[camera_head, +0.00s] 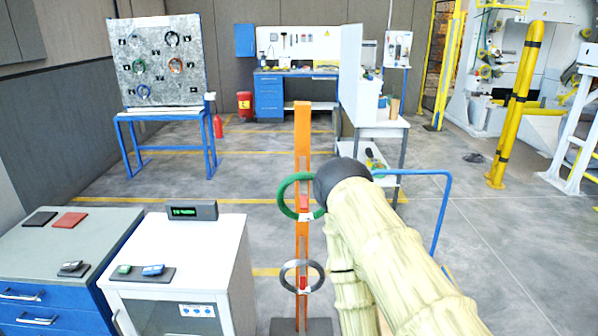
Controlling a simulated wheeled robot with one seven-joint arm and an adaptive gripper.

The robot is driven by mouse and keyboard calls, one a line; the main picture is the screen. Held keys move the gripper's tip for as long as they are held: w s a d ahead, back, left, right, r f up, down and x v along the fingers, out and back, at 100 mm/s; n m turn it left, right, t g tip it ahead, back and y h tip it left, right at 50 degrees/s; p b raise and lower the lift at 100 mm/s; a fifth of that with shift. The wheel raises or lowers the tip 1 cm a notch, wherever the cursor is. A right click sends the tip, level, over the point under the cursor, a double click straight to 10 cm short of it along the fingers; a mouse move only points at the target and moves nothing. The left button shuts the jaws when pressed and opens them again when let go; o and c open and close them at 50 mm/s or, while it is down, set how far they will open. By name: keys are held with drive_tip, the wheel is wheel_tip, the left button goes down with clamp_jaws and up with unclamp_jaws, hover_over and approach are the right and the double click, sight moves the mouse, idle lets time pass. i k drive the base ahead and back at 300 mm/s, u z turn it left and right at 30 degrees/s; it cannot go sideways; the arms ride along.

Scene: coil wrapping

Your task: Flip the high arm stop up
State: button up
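An orange post (302,145) stands upright ahead of me in the middle of the head view. A green coil (285,187) hangs around its upper arm, where a small red part (304,203) shows inside the ring. This may be the high arm stop, but it is too small to tell whether it is up or down. A dark coil (287,268) hangs lower, with another red part (303,283) inside it. My covered arm reaches in from the lower right. Its dark rounded end overlaps the green coil's right side in the picture. My gripper's fingers are hidden.
A white cabinet (215,255) with a small display (192,210) and a grey-topped blue cabinet (60,240) stand at the left. A blue rail (447,210) is right of the post. A coil board (160,65) stands at the back left. Open floor lies between.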

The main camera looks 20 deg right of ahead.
sight(304, 206)
drive_tip(key=k, duration=1.3)
drive_tip(key=u, duration=0.25)
drive_tip(key=i, duration=0.9)
drive_tip(key=z, duration=0.25)
